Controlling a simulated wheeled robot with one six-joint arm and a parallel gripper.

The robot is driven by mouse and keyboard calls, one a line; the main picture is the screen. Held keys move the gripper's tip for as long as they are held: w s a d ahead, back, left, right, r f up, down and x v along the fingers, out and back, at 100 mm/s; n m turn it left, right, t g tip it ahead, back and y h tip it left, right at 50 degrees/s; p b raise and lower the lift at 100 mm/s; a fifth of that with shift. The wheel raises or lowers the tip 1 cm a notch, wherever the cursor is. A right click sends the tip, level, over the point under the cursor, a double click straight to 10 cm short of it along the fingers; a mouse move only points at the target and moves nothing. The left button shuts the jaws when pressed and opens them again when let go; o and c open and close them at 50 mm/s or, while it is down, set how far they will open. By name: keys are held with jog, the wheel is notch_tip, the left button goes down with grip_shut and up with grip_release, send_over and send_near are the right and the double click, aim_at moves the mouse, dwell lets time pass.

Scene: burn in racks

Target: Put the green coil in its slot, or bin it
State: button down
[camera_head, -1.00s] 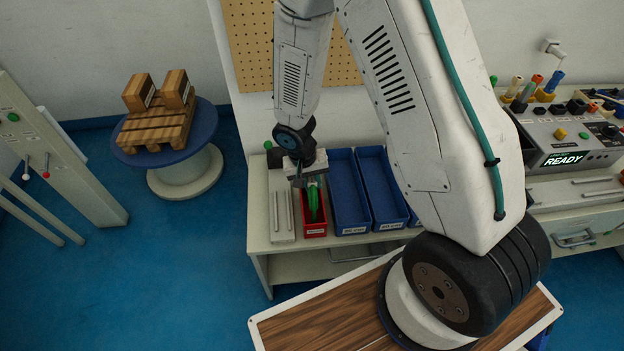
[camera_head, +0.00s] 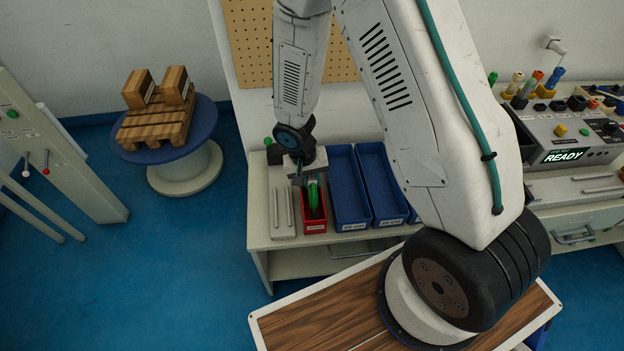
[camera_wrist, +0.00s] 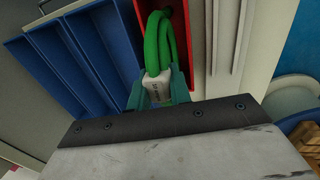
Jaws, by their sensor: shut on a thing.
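The green coil (camera_head: 313,194) is at the red bin (camera_head: 315,226) on the bench, in the head view. In the wrist view the coil (camera_wrist: 160,42) hangs from a pale labelled tag or clip (camera_wrist: 157,88), with the red bin (camera_wrist: 180,15) behind it. My gripper (camera_wrist: 158,92) is shut on the coil at this pale part, its teal fingers on either side. In the head view my gripper (camera_head: 306,174) is above the red bin's back part. Whether the coil touches the bin floor I cannot tell.
Blue bins (camera_head: 348,190) stand directly right of the red bin. A pale plate with rods (camera_head: 282,205) lies to its left. A tester showing READY (camera_head: 565,156) is at the far right. A spool table (camera_head: 190,165) with a pallet stands at the left.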

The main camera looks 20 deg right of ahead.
jog(key=c, duration=1.2)
grip_release()
notch_tip(320, 180, up, 8)
jog(key=a, duration=0.1)
jog(key=shift+w+a+f, duration=0.2)
jog(key=shift+w+a, duration=0.05)
jog(key=s, duration=0.1)
jog(key=s+n+g, duration=0.1)
jog(key=s+d+r, duration=0.1)
jog(key=shift+s+n+g+h, duration=0.3)
jog(key=shift+n+g+h, duration=0.1)
jog(key=s+d+r+t+y, duration=0.1)
jog(key=s+r, duration=0.5)
jog(key=r, duration=0.4)
jog(key=s+d+r+n+t+y, duration=0.1)
jog(key=s+r, duration=0.6)
jog(key=r, duration=0.3)
jog(key=s+d+r+t, duration=0.1)
jog(key=s+r, duration=0.5)
jog(key=r, duration=0.4)
jog(key=shift+s+d+r+n+t+y, duration=0.2)
jog(key=shift+r+n+t+y, duration=0.1)
jog(key=shift+n+t+y, duration=0.1)
